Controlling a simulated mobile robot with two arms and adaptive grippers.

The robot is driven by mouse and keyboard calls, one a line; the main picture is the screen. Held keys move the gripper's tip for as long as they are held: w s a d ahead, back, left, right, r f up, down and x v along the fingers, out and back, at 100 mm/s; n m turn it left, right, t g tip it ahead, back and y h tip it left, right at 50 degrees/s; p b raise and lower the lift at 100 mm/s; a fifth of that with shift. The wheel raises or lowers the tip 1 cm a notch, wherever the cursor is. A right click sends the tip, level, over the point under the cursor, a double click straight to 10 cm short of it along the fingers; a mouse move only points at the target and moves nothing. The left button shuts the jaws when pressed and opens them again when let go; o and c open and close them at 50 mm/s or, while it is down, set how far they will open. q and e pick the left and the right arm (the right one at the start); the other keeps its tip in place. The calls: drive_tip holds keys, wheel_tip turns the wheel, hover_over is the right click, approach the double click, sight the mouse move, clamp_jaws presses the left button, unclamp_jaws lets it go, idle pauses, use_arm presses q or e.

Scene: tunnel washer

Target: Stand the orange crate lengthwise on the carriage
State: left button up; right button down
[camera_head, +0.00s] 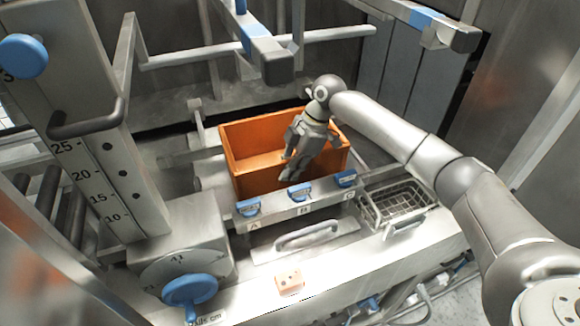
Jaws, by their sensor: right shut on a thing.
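The orange crate (240,140) is an open-topped box in the middle of the head view. It stands upright with its long side running left to right, on the metal carriage (212,182) behind the row of blue knobs. My right gripper (287,181) reaches in from the right with its fingers pointing down at the crate. It is shut on the crate, at its near wall, and the fingers hide part of that wall and of the inside. Whether the crate's bottom touches the carriage cannot be seen. My left gripper is not in view.
Blue knobs (300,190) line the front ledge, with a metal handle (307,235) below. A wire basket (400,203) sits at the right. A numbered scale post (105,165) stands at the left. Blue-marked bars (262,45) hang above the crate. A pinkish block (289,281) lies in front.

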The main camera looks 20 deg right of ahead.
drive_tip(key=shift+r, duration=0.1)
drive_tip(key=c, duration=1.6)
unclamp_jaws()
drive_tip(key=shift+o, duration=0.4)
drive_tip(key=v, duration=1.1)
drive_tip(key=shift+d+r, duration=0.15)
drive_tip(key=shift+r, duration=0.25)
